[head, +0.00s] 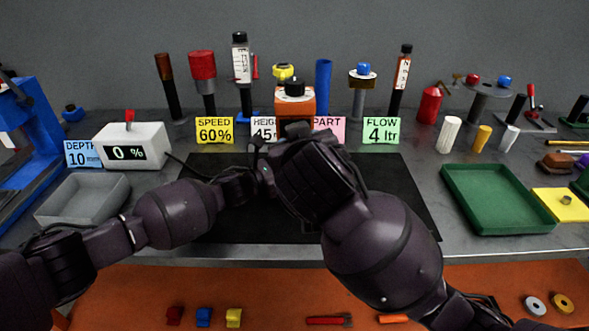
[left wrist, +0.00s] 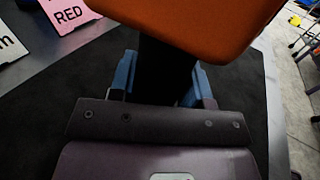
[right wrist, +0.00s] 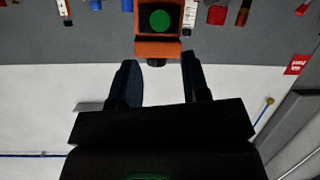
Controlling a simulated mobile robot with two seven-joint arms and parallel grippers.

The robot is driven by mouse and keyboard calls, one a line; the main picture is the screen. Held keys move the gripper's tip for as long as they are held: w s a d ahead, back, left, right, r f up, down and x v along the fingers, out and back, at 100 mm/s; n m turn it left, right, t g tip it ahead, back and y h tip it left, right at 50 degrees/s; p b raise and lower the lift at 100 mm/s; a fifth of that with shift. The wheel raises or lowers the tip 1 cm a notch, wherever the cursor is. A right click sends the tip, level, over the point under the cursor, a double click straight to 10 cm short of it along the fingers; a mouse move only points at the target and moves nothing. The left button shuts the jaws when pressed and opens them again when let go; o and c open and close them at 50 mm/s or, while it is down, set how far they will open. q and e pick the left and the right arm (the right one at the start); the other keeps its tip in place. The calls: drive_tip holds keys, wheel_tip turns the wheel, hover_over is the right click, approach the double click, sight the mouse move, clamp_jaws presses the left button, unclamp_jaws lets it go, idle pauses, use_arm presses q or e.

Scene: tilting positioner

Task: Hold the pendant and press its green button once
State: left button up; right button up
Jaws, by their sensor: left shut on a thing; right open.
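The pendant is an orange box (head: 308,104), seen in the head view behind my arms, its lower part hidden. In the left wrist view its orange body (left wrist: 205,22) stands above the fingers, and my left gripper (left wrist: 163,85) is shut on its dark handle (left wrist: 165,60). In the right wrist view the pendant (right wrist: 158,47) shows its green button (right wrist: 160,20) in a dark square, facing that camera. My right gripper (right wrist: 159,72) is open and empty, apart from the pendant, with the button beyond its fingertips. The head view hides both fingertip pairs.
A black mat (head: 390,200) lies mid-bench under my arms. A display box (head: 133,148) reading 0 % and a grey tray (head: 84,200) stand left. A green tray (head: 497,228) is at right. Label cards, including SPEED (head: 214,130) and FLOW (head: 381,131), and several upright tools line the back.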

clamp_jaws()
idle(1.6)
